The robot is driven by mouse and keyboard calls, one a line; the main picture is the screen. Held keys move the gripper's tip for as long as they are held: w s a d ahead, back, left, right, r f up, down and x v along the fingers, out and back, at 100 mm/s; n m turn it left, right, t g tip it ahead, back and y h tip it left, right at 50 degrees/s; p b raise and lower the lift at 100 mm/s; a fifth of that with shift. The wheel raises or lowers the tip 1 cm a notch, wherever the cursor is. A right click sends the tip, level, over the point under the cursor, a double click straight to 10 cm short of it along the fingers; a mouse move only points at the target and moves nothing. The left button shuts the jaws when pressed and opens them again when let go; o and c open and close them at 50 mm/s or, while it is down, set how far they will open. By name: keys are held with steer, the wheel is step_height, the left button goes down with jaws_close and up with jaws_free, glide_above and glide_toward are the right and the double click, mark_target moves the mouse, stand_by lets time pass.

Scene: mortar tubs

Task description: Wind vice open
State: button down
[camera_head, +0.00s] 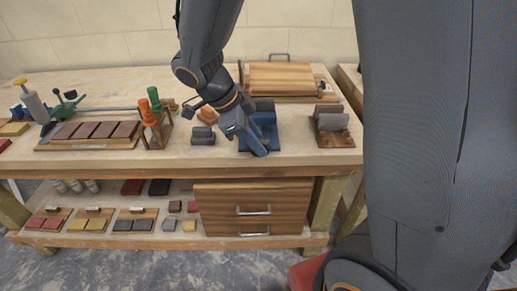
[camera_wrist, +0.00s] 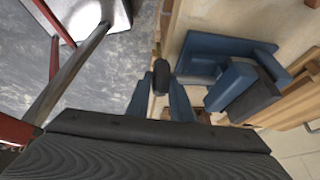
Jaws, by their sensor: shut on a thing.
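The blue vice (camera_head: 268,131) is on the front part of the workbench, right of its middle. In the wrist view its blue body (camera_wrist: 208,47) and dark jaw block (camera_wrist: 254,101) fill the right side. A dark rounded handle end (camera_wrist: 161,72) shows between my fingertips, in front of the vice. My gripper (camera_wrist: 160,88) is shut on this handle. In the head view my gripper (camera_head: 256,147) reaches down at the vice's front left, and its fingers hide the handle there.
Dark grey blocks (camera_head: 203,136) sit just left of the vice. A wooden holder with grey plates (camera_head: 331,123) stands to its right. A wooden board with a handle (camera_head: 281,76) lies behind. Orange and green-topped tools (camera_head: 154,104) stand further left. A drawer unit (camera_head: 253,208) is below the benchtop.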

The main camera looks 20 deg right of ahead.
steer(key=h+b, duration=0.3)
steer(key=shift+w+a+f+g, duration=0.2)
steer(key=shift+a+f+g, duration=0.1)
steer(key=shift+a+g, duration=0.1)
steer(key=h+b, duration=0.2)
steer(key=h, duration=0.1)
steer(key=shift+w+a+f+n+g+b, duration=0.1)
steer(key=shift+a+f+n+g+b, duration=0.1)
steer(key=shift+n+g+b, duration=0.15)
steer(key=h, duration=0.1)
steer(key=h+b, duration=0.1)
steer(key=g+h+b, duration=0.1)
steer(key=shift+a+f+h, duration=0.15)
steer(key=shift+f+h, duration=0.1)
steer(key=shift+h, duration=0.15)
steer(key=shift+a+f+n+g+h+b, duration=0.15)
steer(key=shift+n+g+h+b, duration=0.2)
steer(key=shift+h+b, duration=0.9)
steer(key=shift+h, duration=0.55)
steer(key=c, duration=1.6)
jaws_free()
steer(key=shift+w+d, duration=0.1)
steer(key=shift+d, duration=0.1)
steer(key=shift+o, duration=0.2)
steer(key=shift+a, duration=0.1)
